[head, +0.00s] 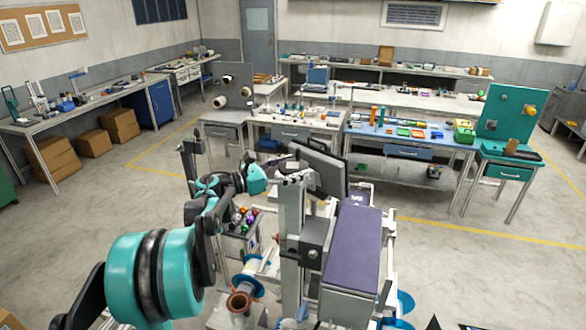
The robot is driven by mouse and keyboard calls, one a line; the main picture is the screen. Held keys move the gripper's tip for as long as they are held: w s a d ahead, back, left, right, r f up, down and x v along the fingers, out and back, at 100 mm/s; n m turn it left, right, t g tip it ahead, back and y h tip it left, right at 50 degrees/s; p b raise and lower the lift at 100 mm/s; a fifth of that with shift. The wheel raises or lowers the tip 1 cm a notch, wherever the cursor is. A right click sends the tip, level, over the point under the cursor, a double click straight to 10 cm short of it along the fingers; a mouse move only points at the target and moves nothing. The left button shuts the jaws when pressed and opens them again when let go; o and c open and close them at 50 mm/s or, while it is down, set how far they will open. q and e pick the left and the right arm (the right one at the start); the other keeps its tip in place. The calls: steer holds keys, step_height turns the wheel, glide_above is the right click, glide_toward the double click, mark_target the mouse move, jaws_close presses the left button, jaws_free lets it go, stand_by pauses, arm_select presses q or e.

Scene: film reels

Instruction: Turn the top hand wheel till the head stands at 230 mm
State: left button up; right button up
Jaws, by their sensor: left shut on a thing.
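A tall light-grey column (291,215) stands in the near middle, with a grey carriage, apparently the head (312,240), on its front. My left arm reaches in from the left. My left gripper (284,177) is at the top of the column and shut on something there. This fits the top hand wheel, but the gripper and the dark screen behind hide its shape. I cannot read any scale or the head's height. My right gripper is not in view.
A dark screen (319,168) stands close behind the column top. A purple-topped block (355,250) stands right of the column. Reels with blue flanges (245,286) lie low beside it. Benches with tools (408,133) line the back; the floor to the left (90,215) is clear.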

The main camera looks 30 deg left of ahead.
arm_select(q)
steer(key=o, duration=1.2)
steer(key=shift+c, duration=0.2)
steer(key=shift+s+a, duration=0.1)
steer(key=v, duration=1.1)
steer(key=shift+s, duration=0.35)
steer(key=shift+r, duration=0.1)
